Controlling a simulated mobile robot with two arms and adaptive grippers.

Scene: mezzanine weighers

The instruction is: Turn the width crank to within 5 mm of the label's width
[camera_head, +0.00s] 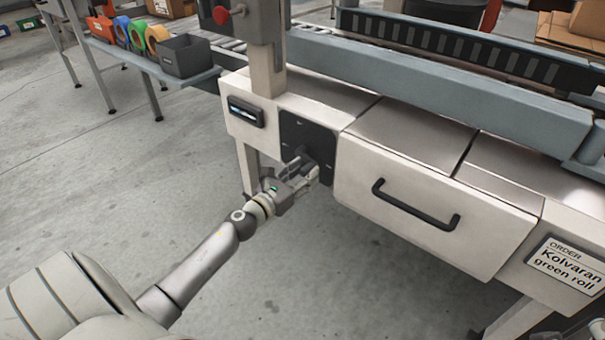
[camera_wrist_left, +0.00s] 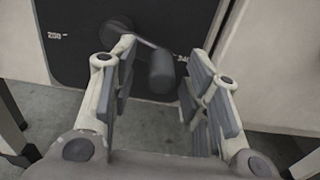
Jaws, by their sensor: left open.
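The width crank sits on a dark plate (camera_head: 308,140) on the front of the pale machine. In the left wrist view, the crank's round hub (camera_wrist_left: 113,32) is at the upper left, and its arm runs right and down to a dark grey knob (camera_wrist_left: 162,75). The plate (camera_wrist_left: 75,60) shows marks that read about 250 at left and 340 at right. My left gripper (camera_head: 306,168) is open at the plate. In its wrist view the knob appears between the spread fingers, with gaps on both sides. My right gripper is out of view.
A small display (camera_head: 246,112) is left of the plate, too small to read. A drawer with a black handle (camera_head: 415,205) is to the right. An order card (camera_head: 566,265) reads "Kolvaran green roll". Tape rolls (camera_head: 138,36) and a grey bin (camera_head: 184,56) sit on a shelf.

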